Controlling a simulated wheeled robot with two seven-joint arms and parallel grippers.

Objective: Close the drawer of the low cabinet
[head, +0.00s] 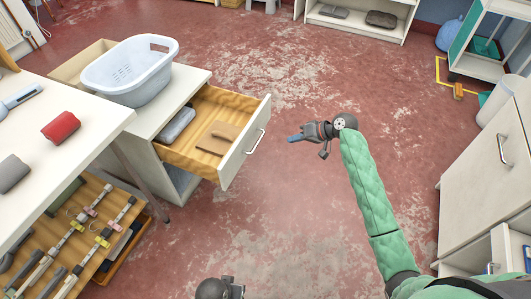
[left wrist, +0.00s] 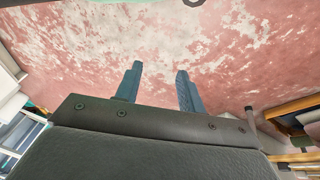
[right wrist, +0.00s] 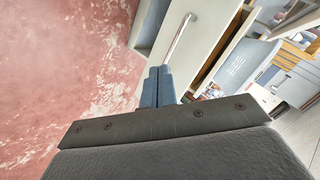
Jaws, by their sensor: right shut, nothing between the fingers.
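The low cabinet (head: 150,118) stands at the left in the head view, with its drawer (head: 243,146) pulled out to the right. A metal bar handle (head: 256,141) is on the drawer front, and the handle also shows in the right wrist view (right wrist: 178,38). My right gripper (head: 292,138) is shut and empty, a little to the right of the drawer front, apart from it in the head view. Its blue fingers (right wrist: 158,86) are together in the right wrist view. My left gripper (left wrist: 156,85) is open and empty over the floor. Its fingers are out of the head view.
The drawer holds a grey item (head: 177,125) and a brown item (head: 222,132). A pale blue basket (head: 130,72) stands on the cabinet. A white table (head: 95,110) is at the left. Another cabinet (head: 470,160) stands at the right. The red floor (head: 300,210) between is clear.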

